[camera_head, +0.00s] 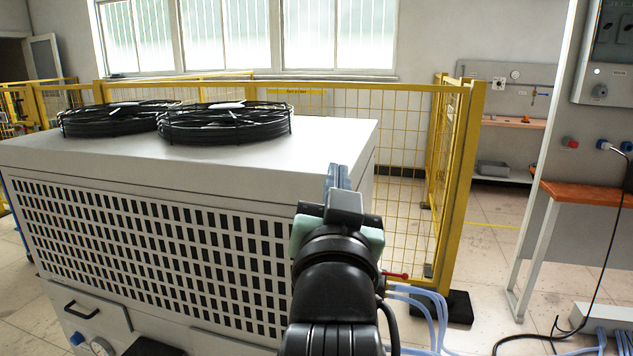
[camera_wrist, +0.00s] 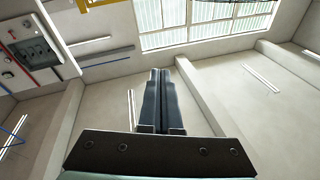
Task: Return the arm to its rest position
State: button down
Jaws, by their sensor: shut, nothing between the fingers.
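My gripper (camera_head: 338,177) is raised in front of me in the head view, at the right front corner of a large white cooling unit (camera_head: 170,160). My dark arm comes up from the bottom of the picture and hides part of the unit's right side. In the wrist view my gripper (camera_wrist: 160,75) shows its two fingers side by side, closed with nothing between them. The wrist camera faces the upper walls and windows, so the fingers point upward.
A yellow mesh fence (camera_head: 455,190) stands behind and right of the unit. Blue hoses (camera_head: 425,305) run low beside my arm. A bench with an orange top (camera_head: 590,194) and a control cabinet (camera_head: 608,55) are at the right. Floor (camera_head: 490,245) shows between fence and bench.

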jog(key=s+a+r+n+t+y+p, duration=0.2)
jog(key=s+r+t, duration=0.5)
jog(key=s+r, duration=1.1)
notch_tip(320, 180, up, 12)
jog(key=n+p, duration=0.1)
jog(key=p, duration=1.1)
jog(key=shift+w+a+r+h, duration=0.25)
jog(key=shift+w+a+h, duration=0.05)
jog(key=shift+w, duration=0.1)
jog(key=c, duration=1.5)
grip_release()
jog(key=shift+c, duration=0.2)
